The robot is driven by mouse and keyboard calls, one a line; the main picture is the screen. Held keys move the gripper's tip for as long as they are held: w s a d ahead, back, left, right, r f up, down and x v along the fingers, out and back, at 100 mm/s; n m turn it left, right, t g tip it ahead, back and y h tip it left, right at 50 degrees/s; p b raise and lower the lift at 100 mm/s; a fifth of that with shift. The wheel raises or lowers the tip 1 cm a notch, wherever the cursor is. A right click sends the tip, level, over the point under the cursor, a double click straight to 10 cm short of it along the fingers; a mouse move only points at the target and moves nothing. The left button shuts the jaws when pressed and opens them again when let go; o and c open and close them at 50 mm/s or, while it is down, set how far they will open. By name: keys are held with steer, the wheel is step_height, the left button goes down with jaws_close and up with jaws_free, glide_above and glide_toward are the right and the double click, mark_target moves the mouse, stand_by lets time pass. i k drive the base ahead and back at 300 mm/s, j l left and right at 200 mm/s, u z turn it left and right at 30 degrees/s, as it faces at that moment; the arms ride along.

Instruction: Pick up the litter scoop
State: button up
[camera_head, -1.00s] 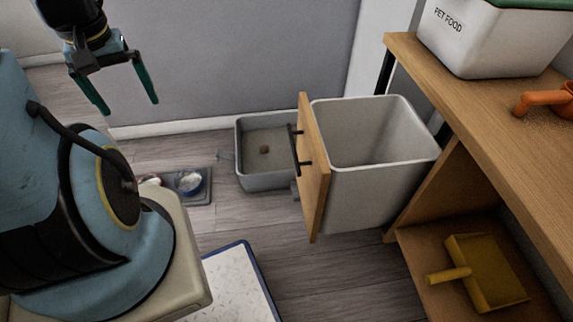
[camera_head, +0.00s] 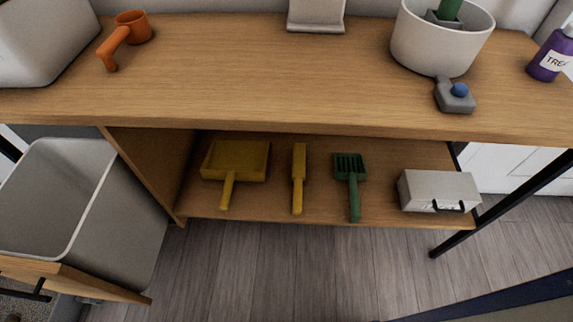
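The litter scoop (camera_head: 350,176) is green with a slotted head. It lies on the lower shelf (camera_head: 270,207) of the wooden bench, with its handle pointing toward the front edge. A yellow brush-like tool (camera_head: 298,177) lies to its left, apart from it. My gripper is not in view now.
A yellow dustpan (camera_head: 236,160) and a small grey box (camera_head: 438,190) share the shelf. The bench top (camera_head: 260,75) overhangs it, holding an orange scoop (camera_head: 124,34), a white pot (camera_head: 440,45) and a purple bottle (camera_head: 554,58). A grey bin drawer (camera_head: 110,215) stands out at left. Floor in front is clear.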

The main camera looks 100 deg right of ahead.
mark_target(352, 182)
steer(key=j+z, duration=0.1)
steer(key=z, duration=0.9)
steer(key=k+j+z, duration=0.1)
steer(key=z, duration=0.4)
steer(key=k+j+z, duration=0.1)
steer(key=k+j, duration=0.6)
steer(key=k, duration=0.15)
